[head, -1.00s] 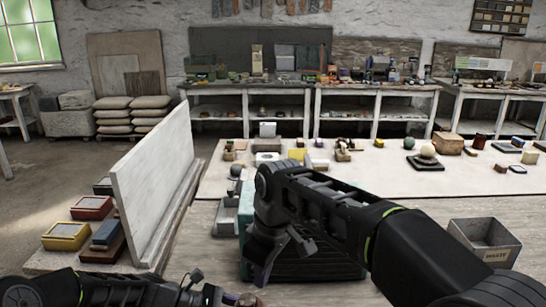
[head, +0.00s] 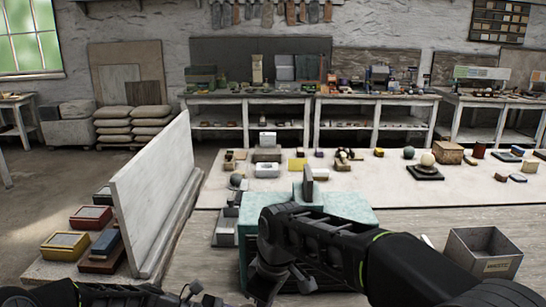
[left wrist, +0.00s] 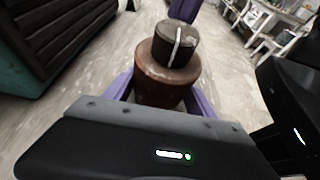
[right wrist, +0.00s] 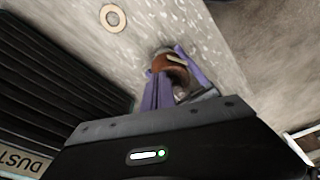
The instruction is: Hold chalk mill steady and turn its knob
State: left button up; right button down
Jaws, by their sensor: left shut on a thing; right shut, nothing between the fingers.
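The chalk mill (left wrist: 158,84) shows in the left wrist view as a brown round body with a dark knob (left wrist: 174,44) on top, marked by a white stripe. My left gripper (left wrist: 163,98) is shut on the body, with a purple finger on each side. In the right wrist view my right gripper (right wrist: 168,88) is shut and empty. A brown round part, seemingly the mill (right wrist: 171,62), shows right by its fingertips; I cannot tell whether they touch. In the head view the mill is hidden or out of frame, and both grippers are at the bottom edge.
A teal box (head: 345,205) with dark slats stands close to my right arm. A grey bin (head: 484,255) stands at right. A pale ring (right wrist: 113,17) lies on the worktop.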

jog(key=shift+a, duration=0.2)
dwell(0.3)
jog(key=shift+s, duration=0.35)
jog(key=shift+s+a, duration=0.25)
jog(key=shift+s, duration=0.15)
jog(key=shift+s+a, duration=0.25)
jog(key=shift+s, duration=0.05)
pick_arm(q)
jog(key=shift+d, duration=0.1)
pick_arm(e)
jog(key=shift+s+a, duration=0.2)
jog(key=shift+a, duration=0.05)
jog(key=shift+s+d, duration=0.15)
jog(key=shift+s+d, duration=0.1)
jog(key=shift+d, duration=0.1)
dwell(0.3)
